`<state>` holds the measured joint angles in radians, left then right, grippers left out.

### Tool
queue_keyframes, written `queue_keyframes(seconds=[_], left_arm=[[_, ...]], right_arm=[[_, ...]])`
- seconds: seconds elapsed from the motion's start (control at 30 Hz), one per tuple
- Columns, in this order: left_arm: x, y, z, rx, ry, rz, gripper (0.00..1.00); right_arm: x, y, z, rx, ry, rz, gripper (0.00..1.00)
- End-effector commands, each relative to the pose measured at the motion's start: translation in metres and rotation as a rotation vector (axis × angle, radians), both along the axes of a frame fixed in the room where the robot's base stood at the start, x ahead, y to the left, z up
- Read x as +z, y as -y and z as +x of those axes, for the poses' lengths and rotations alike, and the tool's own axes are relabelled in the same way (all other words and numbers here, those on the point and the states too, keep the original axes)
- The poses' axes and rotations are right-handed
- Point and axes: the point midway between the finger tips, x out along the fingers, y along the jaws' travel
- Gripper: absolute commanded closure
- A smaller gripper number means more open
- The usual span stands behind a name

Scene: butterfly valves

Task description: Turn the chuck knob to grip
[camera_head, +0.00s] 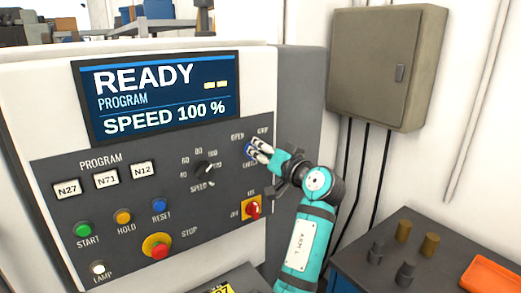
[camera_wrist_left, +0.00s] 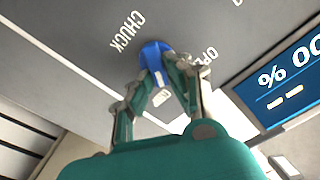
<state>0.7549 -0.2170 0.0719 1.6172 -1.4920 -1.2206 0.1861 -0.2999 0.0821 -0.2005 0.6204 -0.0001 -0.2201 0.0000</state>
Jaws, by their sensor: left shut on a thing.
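The blue chuck knob (camera_head: 248,152) is on the grey control panel, below the OPEN and GRIP labels and above the CHUCK label. My left gripper (camera_head: 257,147) is shut on the chuck knob, and its fingers cover much of the knob in the head view. In the left wrist view the knob (camera_wrist_left: 153,50) sits between the fingertips of my left gripper (camera_wrist_left: 163,68), beside the CHUCK and OPEN lettering. My right gripper is in neither view.
The screen (camera_head: 157,97) reads READY, PROGRAM, SPEED 100 %. A black speed knob (camera_head: 206,168) is left of the gripper; a red-and-yellow switch (camera_head: 252,209) is below. A grey wall box (camera_head: 385,68) and a dark table (camera_head: 385,237) with several cylinders stand right.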

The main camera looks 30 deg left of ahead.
Motion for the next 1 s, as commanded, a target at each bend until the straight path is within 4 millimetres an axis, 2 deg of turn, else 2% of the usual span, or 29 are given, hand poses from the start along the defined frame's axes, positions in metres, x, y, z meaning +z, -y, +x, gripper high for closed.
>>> queue_keyframes(seconds=[0.33, 0.37, 0.5, 0.53, 0.83, 1.0], left_arm=[[0.001, 0.0, 0.0, 0.0, -0.002, 0.006, 1.0], [0.001, 0.0, 0.0, 0.0, -0.002, 0.006, 0.82], [0.001, 0.0, 0.0, 0.0, -0.002, 0.005, 0.64], [0.001, 0.0, 0.0, 0.0, -0.001, 0.004, 0.62], [0.004, 0.0, 0.0, 0.0, 0.0, 0.002, 0.62], [0.028, 0.0, 0.0, 0.0, 0.004, 0.002, 0.62]], right_arm=[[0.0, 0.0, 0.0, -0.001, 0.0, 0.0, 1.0], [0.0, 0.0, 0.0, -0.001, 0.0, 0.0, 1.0], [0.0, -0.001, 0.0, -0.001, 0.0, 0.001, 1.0], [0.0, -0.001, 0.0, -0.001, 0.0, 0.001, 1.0], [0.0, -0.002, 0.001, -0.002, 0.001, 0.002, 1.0], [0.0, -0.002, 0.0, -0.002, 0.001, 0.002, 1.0]])
